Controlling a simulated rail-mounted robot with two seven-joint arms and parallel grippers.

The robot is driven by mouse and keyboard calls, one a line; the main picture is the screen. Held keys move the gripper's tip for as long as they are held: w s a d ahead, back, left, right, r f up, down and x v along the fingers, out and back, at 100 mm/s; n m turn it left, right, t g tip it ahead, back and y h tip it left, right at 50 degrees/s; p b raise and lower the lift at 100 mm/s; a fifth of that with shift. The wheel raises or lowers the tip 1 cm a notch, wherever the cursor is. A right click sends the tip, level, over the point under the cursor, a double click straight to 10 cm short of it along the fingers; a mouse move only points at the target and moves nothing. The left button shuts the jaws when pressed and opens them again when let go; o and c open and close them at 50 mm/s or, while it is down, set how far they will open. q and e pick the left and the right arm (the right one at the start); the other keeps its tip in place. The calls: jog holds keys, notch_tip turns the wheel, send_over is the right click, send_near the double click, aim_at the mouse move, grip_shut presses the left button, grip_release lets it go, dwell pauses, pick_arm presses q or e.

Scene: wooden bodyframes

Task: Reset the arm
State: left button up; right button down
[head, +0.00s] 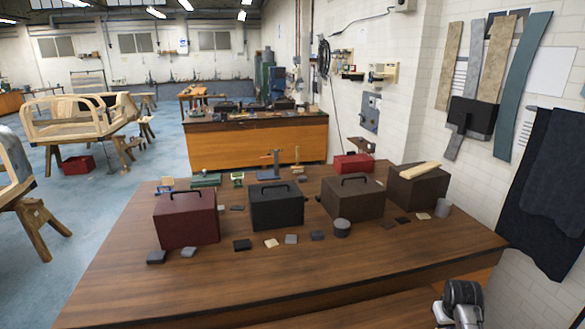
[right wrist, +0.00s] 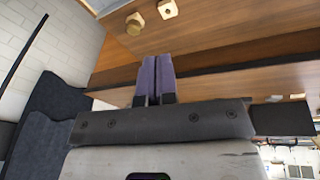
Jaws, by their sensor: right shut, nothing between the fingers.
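My right gripper (right wrist: 157,66) shows in the right wrist view with its two purple fingers together, shut and empty. In the head view, part of my right arm and gripper (head: 459,304) is at the bottom right, beside the front right edge of the wooden table (head: 330,265). It is apart from the objects on the table. My left gripper is not in the head view.
On the table stand a dark red box (head: 187,220), a black box (head: 276,207) and two brown boxes (head: 352,199) (head: 418,191), with small blocks around them. A white brick wall (head: 490,180) with hanging dark cloth (head: 548,190) is close on the right.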

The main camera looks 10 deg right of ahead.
jog(key=w+a+r+t+h, duration=0.1)
jog(key=a+r+t, duration=0.2)
jog(key=r, duration=0.5)
jog(key=w+a+r+t+h, duration=0.15)
jog(key=a+r, duration=0.25)
jog(key=r, duration=0.4)
jog(key=s+a+n+t+y, duration=0.1)
jog(key=s+a+t, duration=0.1)
jog(key=s+a, duration=0.3)
jog(key=s+a+n+t, duration=0.1)
jog(key=s+a, duration=0.1)
jog(key=a, duration=0.5)
jog(key=s+a+f+n+y, duration=0.1)
jog(key=s+a+f+y, duration=0.1)
jog(key=s+a+f, duration=0.45)
jog(key=s+a+f+n+y, duration=0.1)
jog(key=s+a+f+n, duration=0.2)
jog(key=s, duration=0.6)
jog(key=s+a+f+m+g, duration=0.1)
jog(key=s+a+f+g, duration=0.15)
jog(key=s+f, duration=0.45)
jog(key=s+a+f+g, duration=0.25)
jog(key=s+f, duration=0.25)
jog(key=s, duration=0.4)
notch_tip(320, 180, up, 13)
jog(key=p, duration=1.3)
jog(key=shift+s+d+g+y, duration=0.35)
jog(key=shift+d+g+y, duration=0.05)
jog(key=shift+g+y, duration=0.05)
